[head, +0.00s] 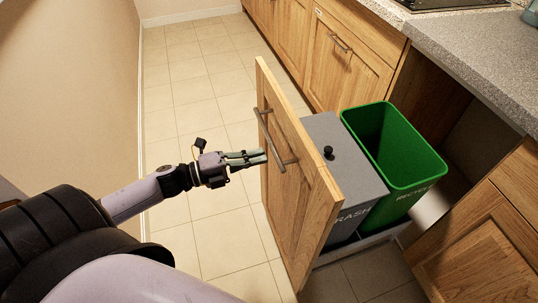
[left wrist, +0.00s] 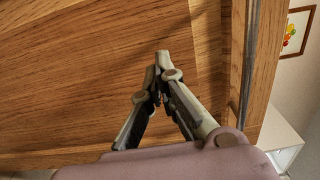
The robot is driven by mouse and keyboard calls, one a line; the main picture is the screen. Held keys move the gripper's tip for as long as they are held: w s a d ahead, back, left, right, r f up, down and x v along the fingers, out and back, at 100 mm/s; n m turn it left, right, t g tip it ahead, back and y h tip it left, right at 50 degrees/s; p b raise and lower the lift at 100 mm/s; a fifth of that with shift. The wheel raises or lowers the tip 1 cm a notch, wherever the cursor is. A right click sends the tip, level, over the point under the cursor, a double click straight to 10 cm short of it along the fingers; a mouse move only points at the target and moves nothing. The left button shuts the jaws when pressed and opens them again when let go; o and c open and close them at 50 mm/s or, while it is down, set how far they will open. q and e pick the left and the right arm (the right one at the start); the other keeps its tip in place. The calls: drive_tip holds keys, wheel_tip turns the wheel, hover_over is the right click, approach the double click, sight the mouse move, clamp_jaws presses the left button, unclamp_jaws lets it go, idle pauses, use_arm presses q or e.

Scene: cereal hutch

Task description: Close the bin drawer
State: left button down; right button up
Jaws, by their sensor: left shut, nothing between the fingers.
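The bin drawer (head: 300,195) is pulled out from the cabinets, with a wooden front and a long metal handle (head: 270,137) on its outer face. Behind the front sit a grey lidded trash bin (head: 345,160) and an open green recycle bin (head: 400,160). My left gripper (head: 264,156) is shut and empty, its fingertips pointing at the outer face of the front close to the handle. In the left wrist view the shut fingers (left wrist: 162,62) are against a background of the wooden panel; I cannot tell whether they touch it. My right gripper is not in view.
The cabinet row with a grey countertop (head: 480,60) runs along the right, with a dark opening behind the bins. A beige wall (head: 70,90) stands on the left. The tiled floor (head: 190,90) between them is clear.

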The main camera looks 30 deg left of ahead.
use_arm(q)
drive_tip(key=shift+x, duration=1.75)
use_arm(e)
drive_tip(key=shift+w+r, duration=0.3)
use_arm(q)
drive_tip(key=shift+w+d, duration=0.1)
drive_tip(key=shift+w, duration=0.05)
